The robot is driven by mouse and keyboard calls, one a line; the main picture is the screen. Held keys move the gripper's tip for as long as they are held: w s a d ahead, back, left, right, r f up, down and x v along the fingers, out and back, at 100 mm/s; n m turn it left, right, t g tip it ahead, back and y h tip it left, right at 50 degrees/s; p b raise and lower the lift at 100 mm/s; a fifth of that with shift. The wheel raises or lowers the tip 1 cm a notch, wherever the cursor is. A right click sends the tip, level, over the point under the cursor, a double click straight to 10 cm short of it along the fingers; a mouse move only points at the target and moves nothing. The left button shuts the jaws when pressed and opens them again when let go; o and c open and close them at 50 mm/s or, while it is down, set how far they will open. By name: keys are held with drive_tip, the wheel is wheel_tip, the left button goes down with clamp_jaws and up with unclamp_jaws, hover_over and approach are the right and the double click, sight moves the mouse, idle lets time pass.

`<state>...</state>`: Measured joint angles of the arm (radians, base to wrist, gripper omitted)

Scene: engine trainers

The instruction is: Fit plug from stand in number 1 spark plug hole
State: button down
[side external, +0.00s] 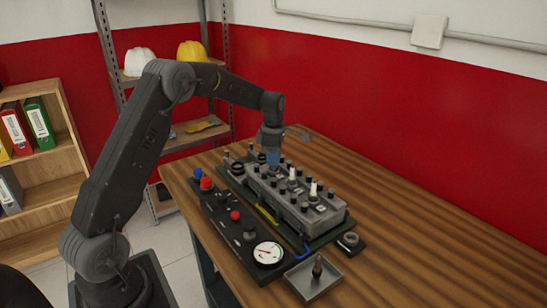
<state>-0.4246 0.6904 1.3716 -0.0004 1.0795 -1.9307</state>
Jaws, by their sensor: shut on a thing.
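The grey engine block (318,210) lies on a dark base on the wooden bench. Two white-topped spark plugs (313,188) stand upright in its top, among several black knobs. My gripper (272,160) points down over the far left end of the block. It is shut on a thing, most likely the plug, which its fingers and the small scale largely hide. I cannot tell whether the plug touches the block or sits in a hole. The number 1 hole and the plug stand cannot be made out clearly.
A control panel (233,230) with red knobs and a white gauge (268,254) lies left of the block. A metal tray (300,284) holding a small dark upright piece (317,266) is at the front. The bench (430,235) is clear on the right.

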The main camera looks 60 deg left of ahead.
drive_tip(key=c, duration=0.7)
unclamp_jaws()
drive_tip(key=shift+c, duration=0.2)
drive_tip(key=shift+o, duration=0.3)
drive_tip(key=shift+r, duration=3.5)
drive_tip(key=shift+s+d+r, duration=0.15)
drive_tip(key=shift+d+r, duration=0.1)
drive_tip(key=shift+r, duration=0.05)
drive_tip(key=s+d+r+m+t, duration=0.3)
drive_tip(key=s+d+r+m, duration=0.7)
drive_tip(key=s+d+m, duration=0.25)
drive_tip(key=s+d+f+m+t, duration=0.1)
drive_tip(key=s+d+m, duration=0.3)
drive_tip(key=s+m, duration=0.3)
drive_tip(key=s+d+f+m+t, duration=0.1)
drive_tip(key=s+d+f+m, duration=0.1)
drive_tip(key=s+d+m, duration=0.3)
drive_tip(key=s+m, duration=0.2)
drive_tip(key=s, duration=0.2)
drive_tip(key=shift+s+f+t, duration=0.2)
drive_tip(key=shift+f+t, duration=0.05)
drive_tip(key=shift+t, duration=0.05)
